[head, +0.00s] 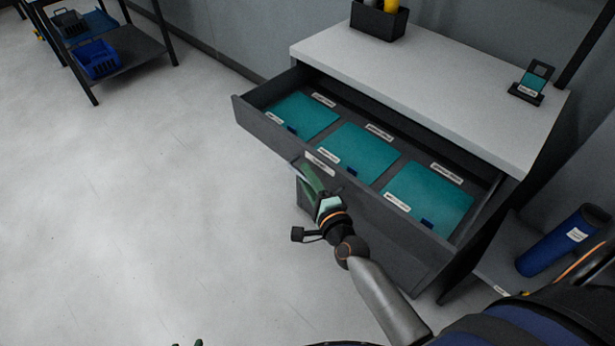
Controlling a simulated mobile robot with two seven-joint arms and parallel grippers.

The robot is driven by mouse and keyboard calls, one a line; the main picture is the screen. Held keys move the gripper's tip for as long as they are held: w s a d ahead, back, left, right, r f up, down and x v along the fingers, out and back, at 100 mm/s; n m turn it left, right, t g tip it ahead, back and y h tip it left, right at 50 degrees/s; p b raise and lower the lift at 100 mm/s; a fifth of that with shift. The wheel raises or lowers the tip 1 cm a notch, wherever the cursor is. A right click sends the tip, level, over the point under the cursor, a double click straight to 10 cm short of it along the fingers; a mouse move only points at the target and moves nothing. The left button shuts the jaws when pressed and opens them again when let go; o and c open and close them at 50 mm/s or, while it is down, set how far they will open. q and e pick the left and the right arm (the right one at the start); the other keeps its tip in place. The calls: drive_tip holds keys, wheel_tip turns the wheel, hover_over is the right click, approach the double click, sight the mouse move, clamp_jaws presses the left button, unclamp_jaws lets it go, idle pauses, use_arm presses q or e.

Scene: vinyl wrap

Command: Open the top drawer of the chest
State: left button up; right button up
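The chest (430,82) is dark with a pale grey top and stands at the right. Its top drawer (262,127) is pulled well out, showing several teal flat items (300,115) with white labels in compartments. My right gripper (311,177) is at the drawer's front face, by a white label (321,163). Its green fingers are at or very near the handle, which they mostly hide; whether they are shut on it is unclear. Small green tips at the bottom edge seem to be my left gripper (187,343), mostly out of frame.
A black holder (378,20) and a small stand with a teal card (531,84) are on the chest top. A blue roll (563,240) lies on a low shelf at right. A rack with a blue bin (97,59) stands far left. The floor (130,200) left of the drawer is clear.

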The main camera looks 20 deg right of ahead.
drive_tip(key=shift+o, duration=0.7)
drive_tip(key=s+r, duration=0.1)
drive_tip(key=s, duration=1.1)
drive_tip(key=shift+s, duration=0.25)
drive_tip(key=s+a+f+n+g+y+p, duration=0.2)
drive_tip(key=s+f+n+g, duration=0.5)
drive_tip(key=n, duration=1.5)
wheel_tip(320, 180, down, 3)
drive_tip(key=s+a+p, duration=0.1)
drive_tip(key=s+p, duration=0.1)
drive_tip(key=shift+s+a+g, duration=0.2)
drive_tip(key=shift+s+g, duration=0.15)
drive_tip(key=shift+g, duration=0.05)
drive_tip(key=shift+d+r, duration=0.1)
